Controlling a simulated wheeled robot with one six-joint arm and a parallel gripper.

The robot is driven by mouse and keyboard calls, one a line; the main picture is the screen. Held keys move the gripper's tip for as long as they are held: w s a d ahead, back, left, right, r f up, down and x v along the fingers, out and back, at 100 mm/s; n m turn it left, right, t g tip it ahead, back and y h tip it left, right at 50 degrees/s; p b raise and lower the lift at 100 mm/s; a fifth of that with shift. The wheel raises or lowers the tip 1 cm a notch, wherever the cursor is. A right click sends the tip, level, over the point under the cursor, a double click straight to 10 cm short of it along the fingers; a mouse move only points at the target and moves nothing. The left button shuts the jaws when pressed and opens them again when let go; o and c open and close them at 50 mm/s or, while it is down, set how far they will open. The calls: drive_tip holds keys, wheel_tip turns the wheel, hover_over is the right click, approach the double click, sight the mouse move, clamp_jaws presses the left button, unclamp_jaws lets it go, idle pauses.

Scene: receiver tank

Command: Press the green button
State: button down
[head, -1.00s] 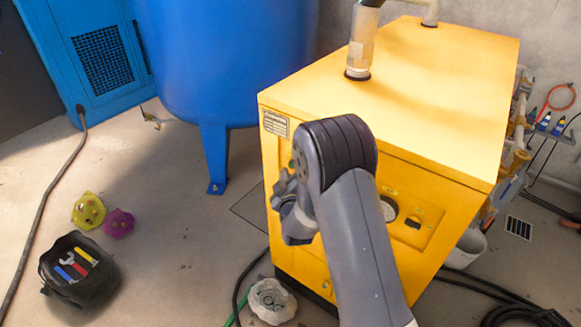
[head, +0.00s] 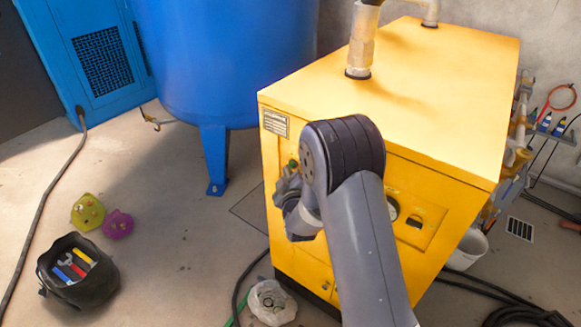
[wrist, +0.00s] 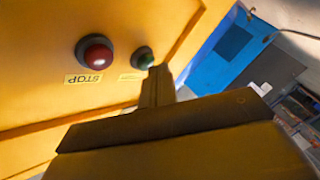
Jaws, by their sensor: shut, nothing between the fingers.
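The green button (wrist: 142,58) is a dark green dome in a dark ring on the yellow cabinet (wrist: 40,80). In the head view a green spot of it (head: 293,163) shows just above my gripper (head: 288,182). In the wrist view my gripper (wrist: 157,82) is shut and empty, with its tip overlapping the lower right edge of the green button. I cannot tell whether the tip touches it. A red button (wrist: 95,53) sits to the left of the green one, with a yellow STOP label (wrist: 84,78) below it.
A blue tank (head: 225,70) stands behind and left of the cabinet. A black tool bag (head: 75,272), a yellow object (head: 88,212) and a purple object (head: 118,225) lie on the left floor. A whitish round object (head: 271,302) and hoses lie at the cabinet's foot.

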drive_tip(key=shift+w+d, duration=0.2)
drive_tip(key=shift+w, duration=0.05)
drive_tip(key=shift+s, duration=0.1)
idle(0.5)
drive_tip(key=shift+s+a+b, duration=0.55)
drive_tip(key=shift+s+b, duration=0.05)
drive_tip(key=shift+b, duration=0.05)
drive_tip(key=s+a, duration=0.1)
drive_tip(key=s, duration=0.1)
drive_tip(key=s+a+b, duration=0.1)
drive_tip(key=s+a, duration=0.1)
idle(0.3)
drive_tip(key=shift+w, duration=0.1)
idle(0.4)
drive_tip(key=w+d+p, duration=0.1)
drive_tip(key=p, duration=0.3)
drive_tip(key=shift+w+r, duration=0.15)
drive_tip(key=shift+r, duration=0.05)
